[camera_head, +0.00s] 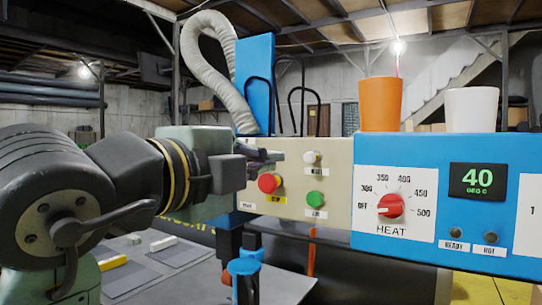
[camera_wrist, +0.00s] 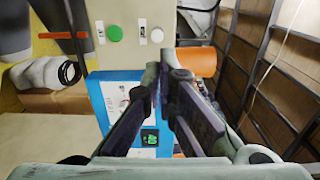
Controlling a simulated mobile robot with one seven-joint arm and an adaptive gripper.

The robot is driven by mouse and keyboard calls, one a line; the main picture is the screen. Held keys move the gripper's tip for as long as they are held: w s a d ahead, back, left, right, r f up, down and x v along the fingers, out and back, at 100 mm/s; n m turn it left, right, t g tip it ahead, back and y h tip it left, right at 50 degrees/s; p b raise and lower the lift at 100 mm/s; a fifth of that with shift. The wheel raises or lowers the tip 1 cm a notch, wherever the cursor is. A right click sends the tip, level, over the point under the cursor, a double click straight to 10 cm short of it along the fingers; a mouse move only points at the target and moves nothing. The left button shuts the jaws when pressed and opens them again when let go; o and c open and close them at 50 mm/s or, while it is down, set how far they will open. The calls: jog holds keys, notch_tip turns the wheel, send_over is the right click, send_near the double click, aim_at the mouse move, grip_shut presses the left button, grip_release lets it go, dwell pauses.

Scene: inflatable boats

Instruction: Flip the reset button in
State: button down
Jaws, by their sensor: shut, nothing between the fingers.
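The cream control panel (camera_head: 335,185) carries a white button (camera_head: 312,157) at the top, a green button (camera_head: 315,198) below it and a red button (camera_head: 268,183) over a yellow label. Which one is reset I cannot read from the small labels. My gripper (camera_head: 276,156) is shut and empty, its fingertips just left of the white button and above the red one. In the wrist view my gripper (camera_wrist: 164,66) has its tips below the white button (camera_wrist: 157,35); the green button (camera_wrist: 115,33) is to the left. The red button is not visible there. Contact with the panel cannot be told.
The blue heat unit (camera_head: 435,160) with a red dial (camera_head: 391,206) and a display reading 40 (camera_head: 478,181) adjoins the panel. An orange cup (camera_head: 380,103) and a white cup (camera_head: 471,109) stand on top. A grey hose (camera_head: 205,60) rises behind.

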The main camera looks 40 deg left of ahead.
aim_at(308, 156)
jog(key=p+x, duration=0.4)
jog(key=x, duration=0.7)
jog(key=shift+d+r, duration=0.1)
jog(key=shift+r, duration=0.05)
jog(key=shift+w, duration=0.55)
